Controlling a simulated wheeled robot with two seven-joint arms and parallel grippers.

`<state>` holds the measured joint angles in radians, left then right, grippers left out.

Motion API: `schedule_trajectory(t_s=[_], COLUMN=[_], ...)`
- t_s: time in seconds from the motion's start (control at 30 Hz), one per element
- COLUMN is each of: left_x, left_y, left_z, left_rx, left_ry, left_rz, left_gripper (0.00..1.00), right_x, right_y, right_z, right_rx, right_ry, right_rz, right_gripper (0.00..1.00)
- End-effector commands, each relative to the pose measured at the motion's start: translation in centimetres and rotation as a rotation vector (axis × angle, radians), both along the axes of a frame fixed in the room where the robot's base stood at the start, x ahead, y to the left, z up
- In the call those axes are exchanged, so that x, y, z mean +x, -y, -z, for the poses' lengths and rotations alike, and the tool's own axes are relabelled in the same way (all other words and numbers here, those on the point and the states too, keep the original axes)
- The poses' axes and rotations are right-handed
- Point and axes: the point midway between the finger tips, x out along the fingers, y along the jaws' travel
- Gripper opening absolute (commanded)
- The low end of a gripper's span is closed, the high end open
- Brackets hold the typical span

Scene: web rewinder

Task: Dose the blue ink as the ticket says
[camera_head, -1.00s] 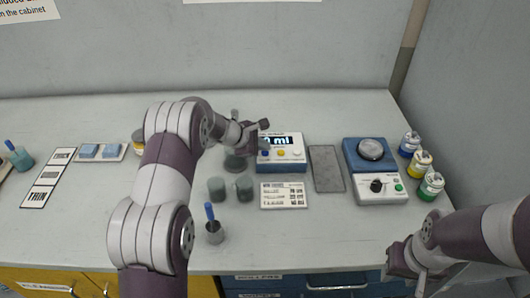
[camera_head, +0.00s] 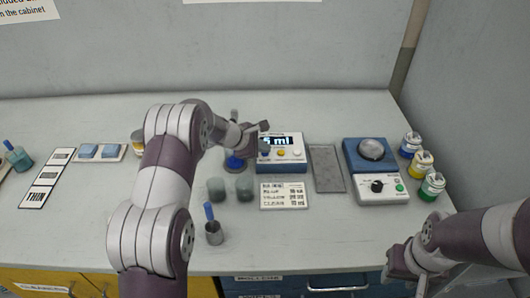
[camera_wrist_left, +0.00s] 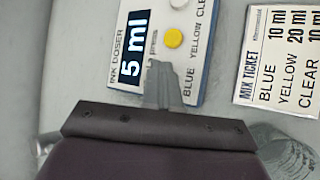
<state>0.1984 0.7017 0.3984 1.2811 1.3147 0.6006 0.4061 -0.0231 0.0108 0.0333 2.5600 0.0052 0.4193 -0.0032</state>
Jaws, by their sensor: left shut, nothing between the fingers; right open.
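The ink doser (camera_head: 292,165) stands in the middle of the table; its display reads 5 ml in the left wrist view (camera_wrist_left: 132,47). My left gripper (camera_wrist_left: 160,75) is shut and empty, its fingertips over the doser's BLUE button spot, which they hide. Whether they touch it I cannot tell. The yellow button (camera_wrist_left: 174,38) is visible. A cup (camera_head: 235,162) beside the doser's left side shows blue in it. The mix ticket (camera_head: 284,196) reads BLUE 10 ml, YELLOW 20 ml and CLEAR 10 ml in the left wrist view (camera_wrist_left: 280,58). My right gripper (camera_head: 404,270) is open at the front right edge.
Two grey-green cups (camera_head: 217,189) and a pot with a blue-handled tool (camera_head: 214,232) stand in front. A grey mat (camera_head: 326,168), a blue-and-white device (camera_head: 380,187) and ink bottles (camera_head: 421,164) are at right. Front middle-right table is clear.

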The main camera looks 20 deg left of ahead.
Motion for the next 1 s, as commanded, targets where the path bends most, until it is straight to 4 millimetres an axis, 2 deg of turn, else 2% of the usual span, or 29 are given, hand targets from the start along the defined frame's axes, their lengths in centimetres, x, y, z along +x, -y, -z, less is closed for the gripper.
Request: schedule_trajectory(t_s=[0.4, 0.73, 1.0], left_x=[0.0, 0.0, 0.0], left_y=[0.0, 0.0, 0.0], left_z=[-1.6, -1.7, -4.2], left_rx=[0.0, 0.0, 0.0], left_ry=[-0.001, -0.001, 0.0], left_rz=[0.001, 0.001, 0.0], left_gripper=[0.0, 0.0, 0.0], right_x=[0.0, 0.0, 0.0], right_y=[0.0, 0.0, 0.0], right_z=[-1.1, -1.2, -3.1], right_rx=[0.0, 0.0, 0.0], right_ry=[0.0, 0.0, 0.0], right_rz=[0.0, 0.0, 0.0], right_gripper=[0.43, 0.43, 0.43])
